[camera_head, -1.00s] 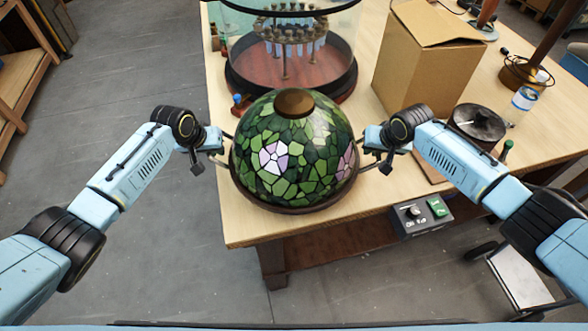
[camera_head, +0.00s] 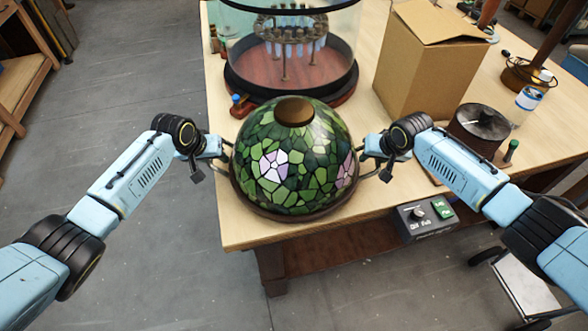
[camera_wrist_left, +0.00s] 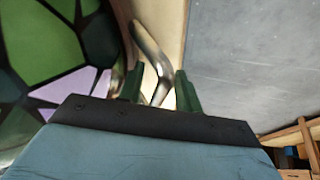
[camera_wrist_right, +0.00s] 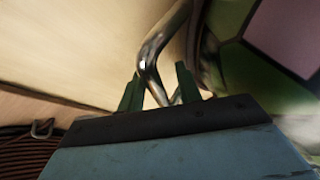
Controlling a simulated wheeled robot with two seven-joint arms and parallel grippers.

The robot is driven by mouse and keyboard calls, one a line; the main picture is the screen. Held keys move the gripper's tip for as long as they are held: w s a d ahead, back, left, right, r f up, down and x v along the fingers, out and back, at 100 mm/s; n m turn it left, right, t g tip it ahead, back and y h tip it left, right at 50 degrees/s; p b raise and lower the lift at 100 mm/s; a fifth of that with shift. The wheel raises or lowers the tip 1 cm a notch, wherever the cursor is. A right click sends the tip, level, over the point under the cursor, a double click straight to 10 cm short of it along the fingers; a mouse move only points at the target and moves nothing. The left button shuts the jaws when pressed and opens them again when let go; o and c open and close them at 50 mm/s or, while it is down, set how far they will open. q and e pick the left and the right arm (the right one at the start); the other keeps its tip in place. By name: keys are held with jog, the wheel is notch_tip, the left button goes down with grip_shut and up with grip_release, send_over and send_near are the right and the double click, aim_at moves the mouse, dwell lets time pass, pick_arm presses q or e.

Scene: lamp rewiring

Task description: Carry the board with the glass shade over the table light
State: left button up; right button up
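The green and pink glass shade (camera_head: 293,160), a dome with a brown cap, sits upright on a round dark board (camera_head: 293,216) whose rim shows below it. The board is above the table's near left part; I cannot tell how high. My left gripper (camera_wrist_left: 160,85) is shut on the board's bent metal handle at the left (camera_wrist_left: 150,50). My right gripper (camera_wrist_right: 158,88) is shut on the matching handle at the right (camera_wrist_right: 158,45). I cannot tell for sure which thing is the table light; whatever lies under the board is hidden.
A glass cylinder (camera_head: 288,60) with a ring of upright fittings stands behind the shade. A cardboard box (camera_head: 428,65) and a dark tin (camera_head: 478,125) are to the right. A control box (camera_head: 426,217) with a dial and green switch is at the table's (camera_head: 240,222) front edge.

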pick_arm(q)
jog(key=v, duration=1.2)
pick_arm(e)
jog(key=v, duration=1.2)
